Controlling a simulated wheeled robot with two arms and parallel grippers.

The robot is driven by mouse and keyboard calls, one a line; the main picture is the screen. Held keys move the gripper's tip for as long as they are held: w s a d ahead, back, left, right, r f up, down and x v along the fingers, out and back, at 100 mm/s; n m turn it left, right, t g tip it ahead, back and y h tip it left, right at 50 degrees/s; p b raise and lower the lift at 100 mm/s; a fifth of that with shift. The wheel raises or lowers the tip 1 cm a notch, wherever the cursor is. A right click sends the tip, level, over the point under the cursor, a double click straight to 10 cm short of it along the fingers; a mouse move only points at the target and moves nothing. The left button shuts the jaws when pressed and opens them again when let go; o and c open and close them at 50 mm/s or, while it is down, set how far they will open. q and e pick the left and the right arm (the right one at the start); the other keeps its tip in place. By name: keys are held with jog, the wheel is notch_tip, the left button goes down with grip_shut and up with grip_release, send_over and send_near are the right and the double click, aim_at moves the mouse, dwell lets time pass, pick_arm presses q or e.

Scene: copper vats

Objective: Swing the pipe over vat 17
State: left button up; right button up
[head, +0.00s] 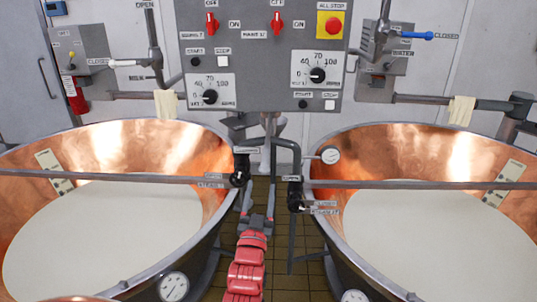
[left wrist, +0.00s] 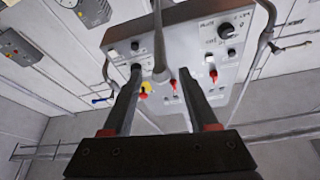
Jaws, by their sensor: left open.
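A dark bent pipe (head: 288,142) runs under the control panel, between the two vats, and turns down on its right side. The left copper vat (head: 130,148) and the right copper vat (head: 405,150) both hold pale liquid. A small label on the panel's right switch seems to read 17; I see no clear number on either vat. My left gripper (head: 259,190) points up in the gap between the vats, below the panel. In the left wrist view its fingers (left wrist: 158,72) are apart, and a grey pipe (left wrist: 157,35) shows between or beyond the tips; contact cannot be told. My right gripper is out of view.
The grey control panel (head: 262,70) hangs above the gap, with red switches, dials and a stop button (head: 329,26). Black valves (head: 239,172) and bars cross near both vat rims. The tiled floor gap is narrow.

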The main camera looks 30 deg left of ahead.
aim_at(266, 154)
pick_arm(q)
jog(key=p+x, duration=0.3)
jog(key=x, duration=0.7)
jog(key=shift+w+a+r+p, duration=0.15)
jog(key=shift+w+a+p, duration=0.05)
jog(key=shift+w+p, duration=0.15)
grip_shut()
jog(key=shift+r, duration=0.2)
dwell(0.6)
